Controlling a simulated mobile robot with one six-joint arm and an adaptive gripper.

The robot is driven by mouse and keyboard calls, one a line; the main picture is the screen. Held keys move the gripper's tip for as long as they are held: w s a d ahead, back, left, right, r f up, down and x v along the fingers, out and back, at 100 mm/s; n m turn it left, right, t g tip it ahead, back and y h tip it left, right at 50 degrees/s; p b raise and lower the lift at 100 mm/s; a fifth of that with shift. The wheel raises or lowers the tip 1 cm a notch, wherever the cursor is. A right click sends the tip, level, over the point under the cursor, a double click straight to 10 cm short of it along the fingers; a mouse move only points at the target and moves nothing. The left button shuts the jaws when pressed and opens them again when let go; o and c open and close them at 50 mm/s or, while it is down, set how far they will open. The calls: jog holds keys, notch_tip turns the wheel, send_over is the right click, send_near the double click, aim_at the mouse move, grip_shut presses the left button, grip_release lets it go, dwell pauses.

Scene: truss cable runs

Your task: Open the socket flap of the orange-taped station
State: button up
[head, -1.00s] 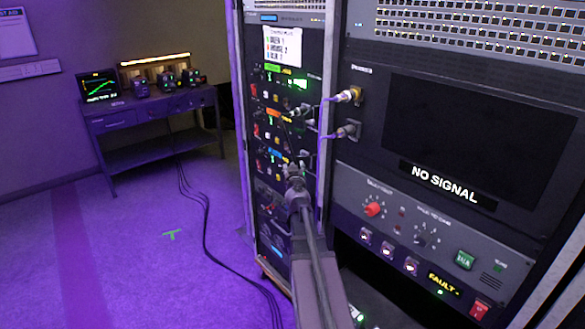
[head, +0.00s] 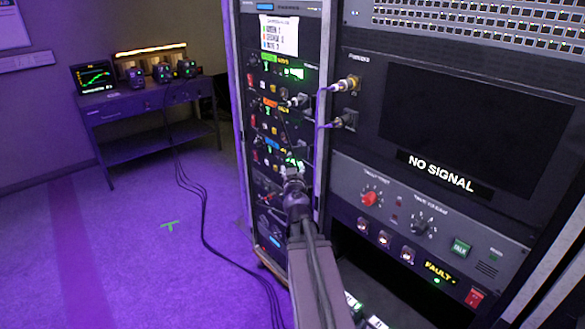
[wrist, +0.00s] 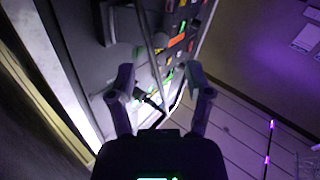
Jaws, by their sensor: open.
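The orange-taped station (head: 270,103) is a row with an orange strip on the dark left rack panel, below the green-taped row. Its orange strip also shows in the wrist view (wrist: 176,41), beyond my fingers. A dark plug-like part (head: 299,101) sits at the right of that row. I cannot make out the socket flap or its position. My gripper (head: 292,172) is in front of the lower rows, below the orange strip. In the wrist view my gripper (wrist: 159,73) has its fingers spread, with a dark cable and a lit panel patch between and beyond them.
Cables hang from two connectors (head: 347,86) on the right rack, close to the panel. A blue-taped row (head: 270,140) lies below the orange one. The NO SIGNAL screen (head: 450,125) is at right. A workbench (head: 150,110) stands far left; cables cross the open floor.

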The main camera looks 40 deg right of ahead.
jog(key=c, duration=0.8)
jog(key=shift+a+h, duration=0.2)
jog(key=shift+h, duration=0.1)
grip_shut()
jog(key=s+a+f+g+y, duration=0.2)
jog(key=a+f+g, duration=0.3)
jog(key=a, duration=0.4)
jog(key=s+a+f+n+g+y, duration=0.1)
jog(key=s+a+f+g+y, duration=0.15)
jog(key=a+f, duration=0.45)
jog(key=s+a+f+g+y, duration=0.25)
jog(key=a+f+g, duration=0.25)
jog(key=a, duration=0.5)
jog(key=s+a+f+n+g+y, duration=0.1)
jog(key=s+a+n+g+y, duration=0.1)
jog(key=a, duration=0.8)
jog(key=shift+s+a+f+n+y, duration=0.35)
jog(key=shift+s+n+y, duration=0.45)
jog(key=shift+s, duration=0.35)
jog(key=shift+g, duration=0.25)
